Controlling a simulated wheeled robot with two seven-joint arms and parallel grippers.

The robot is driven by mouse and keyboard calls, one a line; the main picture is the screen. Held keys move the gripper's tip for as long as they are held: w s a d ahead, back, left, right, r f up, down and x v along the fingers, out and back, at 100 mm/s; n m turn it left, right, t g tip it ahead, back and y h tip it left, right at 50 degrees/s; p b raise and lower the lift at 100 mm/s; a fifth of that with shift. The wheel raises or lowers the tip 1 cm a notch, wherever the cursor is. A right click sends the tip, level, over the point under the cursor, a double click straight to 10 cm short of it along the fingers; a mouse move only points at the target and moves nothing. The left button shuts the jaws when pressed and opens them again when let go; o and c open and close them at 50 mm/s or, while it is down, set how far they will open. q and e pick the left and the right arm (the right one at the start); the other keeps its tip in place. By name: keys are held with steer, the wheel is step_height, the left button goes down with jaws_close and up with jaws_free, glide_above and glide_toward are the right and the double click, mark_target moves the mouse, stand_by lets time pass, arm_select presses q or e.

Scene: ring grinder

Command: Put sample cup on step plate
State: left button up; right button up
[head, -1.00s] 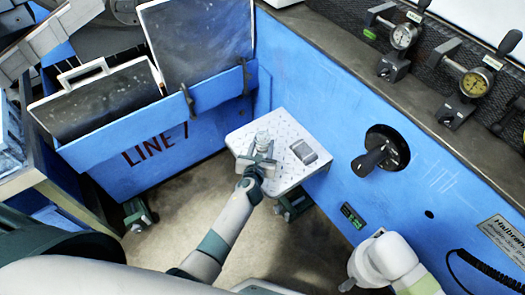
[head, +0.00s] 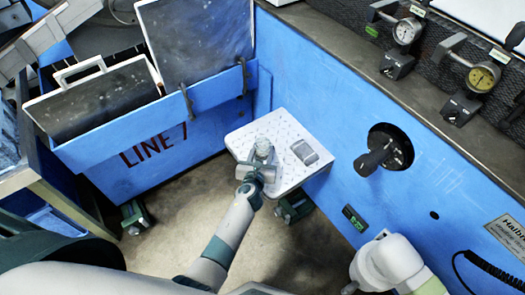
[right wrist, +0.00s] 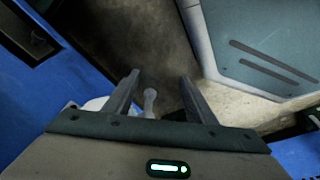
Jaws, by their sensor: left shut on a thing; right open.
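The clear sample cup (head: 263,149) is upright at the white dotted step plate (head: 282,178), near the plate's left part. My left gripper (head: 262,162) is shut on the cup from the near side. Its fingers hide the lower part of the cup, so I cannot tell whether the cup's base touches the plate. My right gripper shows in the right wrist view (right wrist: 158,92), with its two fingers apart and nothing between the tips.
A small grey device (head: 305,152) lies on the plate right of the cup. A black rotary knob (head: 382,152) sticks out of the blue panel to the right. The blue LINE 7 bin (head: 150,145) stands at the left. Dial gauges (head: 480,78) sit on the ledge.

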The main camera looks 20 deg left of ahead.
mark_target(261, 155)
arm_select(q)
steer(key=shift+f, duration=0.1)
steer(key=o, duration=1.2)
arm_select(e)
steer(key=shift+w+r, duration=0.15)
steer(key=shift+r, duration=0.3)
arm_select(q)
steer(key=shift+r, duration=0.25)
steer(key=p+v, duration=0.1)
steer(key=v, duration=0.4)
steer(key=shift+s+p, duration=0.3)
steer(key=shift+p, duration=0.1)
steer(key=v, duration=0.5)
steer(key=shift+s+p, duration=0.1)
steer(key=shift+p, duration=0.2)
steer(key=shift+s+d+r, duration=0.1)
steer(key=shift+s+r, duration=0.1)
steer(key=shift+s, duration=0.4)
arm_select(e)
steer(key=shift+t, duration=0.3)
steer(key=shift+s+f, duration=0.25)
steer(key=shift+f, duration=0.8)
steer(key=shift+s+f, duration=0.25)
steer(key=shift+f, duration=0.8)
